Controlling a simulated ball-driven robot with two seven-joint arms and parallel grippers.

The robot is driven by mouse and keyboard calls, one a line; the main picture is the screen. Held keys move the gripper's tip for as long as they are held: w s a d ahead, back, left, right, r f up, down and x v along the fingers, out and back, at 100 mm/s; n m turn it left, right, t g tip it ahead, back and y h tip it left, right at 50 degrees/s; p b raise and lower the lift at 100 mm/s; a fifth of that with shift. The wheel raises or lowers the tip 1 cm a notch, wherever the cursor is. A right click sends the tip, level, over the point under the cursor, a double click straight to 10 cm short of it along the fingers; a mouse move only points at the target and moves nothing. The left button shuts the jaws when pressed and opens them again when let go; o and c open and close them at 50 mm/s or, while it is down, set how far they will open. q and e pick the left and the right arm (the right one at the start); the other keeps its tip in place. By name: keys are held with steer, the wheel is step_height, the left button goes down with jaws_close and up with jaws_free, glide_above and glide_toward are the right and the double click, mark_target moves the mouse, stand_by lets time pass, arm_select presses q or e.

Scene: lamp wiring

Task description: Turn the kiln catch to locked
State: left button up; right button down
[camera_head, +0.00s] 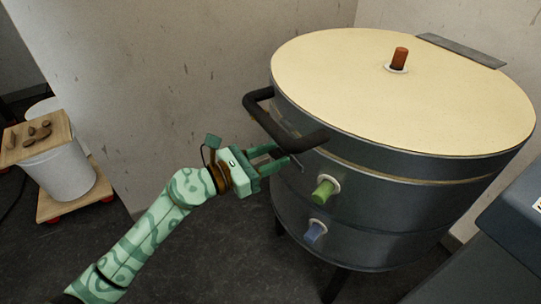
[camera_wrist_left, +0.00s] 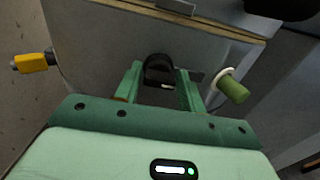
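The kiln (camera_head: 370,215) is a dark grey drum with a cream lid (camera_head: 400,100), which is down. My left gripper (camera_head: 276,161) is at the kiln's near left side, just below the black lid handle (camera_head: 283,122). In the left wrist view its fingers (camera_wrist_left: 159,92) are apart, with a black looped part (camera_wrist_left: 159,68), which looks like the catch, between or just beyond their tips. I cannot tell whether the fingers touch it. The gripper hides most of this part in the head view. My right gripper is not in view.
A green plug (camera_head: 324,190) and a blue plug (camera_head: 315,232) stick out of the kiln wall. A red-brown plug (camera_head: 399,58) stands on the lid. A yellow plug (camera_wrist_left: 32,63) shows in the left wrist view. A white bucket (camera_head: 62,172) stands at left.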

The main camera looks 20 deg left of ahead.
arm_select(q)
steer(key=c, duration=0.5)
